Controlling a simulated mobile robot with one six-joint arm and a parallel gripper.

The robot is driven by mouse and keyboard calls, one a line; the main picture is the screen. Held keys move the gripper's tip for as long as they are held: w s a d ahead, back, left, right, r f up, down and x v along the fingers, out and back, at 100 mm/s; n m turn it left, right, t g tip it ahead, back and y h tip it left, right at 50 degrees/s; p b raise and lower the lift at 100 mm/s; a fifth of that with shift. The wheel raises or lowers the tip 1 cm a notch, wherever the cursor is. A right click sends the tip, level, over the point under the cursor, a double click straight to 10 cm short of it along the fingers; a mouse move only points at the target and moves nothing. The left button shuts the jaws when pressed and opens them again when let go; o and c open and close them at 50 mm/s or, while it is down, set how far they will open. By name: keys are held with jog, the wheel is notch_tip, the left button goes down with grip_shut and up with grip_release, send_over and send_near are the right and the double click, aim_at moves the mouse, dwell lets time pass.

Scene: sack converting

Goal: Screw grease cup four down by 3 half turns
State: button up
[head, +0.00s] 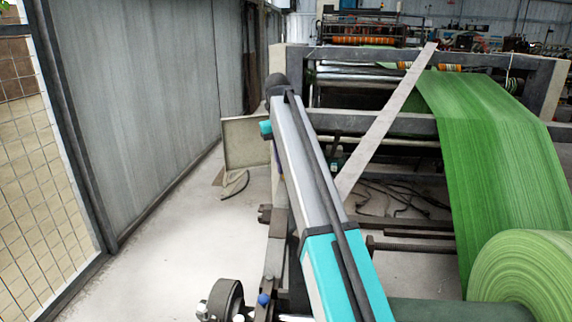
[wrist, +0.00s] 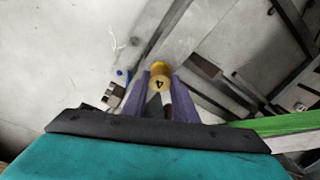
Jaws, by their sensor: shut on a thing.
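Grease cup four (wrist: 159,68) shows in the wrist view as a yellow cap with a dark "4" on its side. My gripper (wrist: 162,83) has its two purple fingers on either side of this cup and is shut on it. The cap's top stands out beyond the fingertips. A pale stem-like part shows below the cap, between the fingers; the thread is not visible. In the head view my arm crosses the middle, and I cannot make out the gripper or cup four there.
A blue-topped fitting (wrist: 121,76) stands close left of my fingers. In the head view, a blue knob (head: 263,299) sits beside a dark roller end (head: 225,299). Green sheet (head: 495,140) and a green roll (head: 522,275) are at right. Pale floor (head: 165,255) is clear at left.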

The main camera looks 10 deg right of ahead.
jog(key=o, duration=1.1)
jog(key=shift+c, duration=0.2)
jog(key=shift+r, duration=0.1)
jog(key=shift+a+r, duration=0.15)
jog(key=shift+r, duration=1.35)
notch_tip(320, 180, up, 11)
jog(key=p, duration=1.1)
jog(key=shift+a+f, duration=0.2)
jog(key=shift+a, duration=0.2)
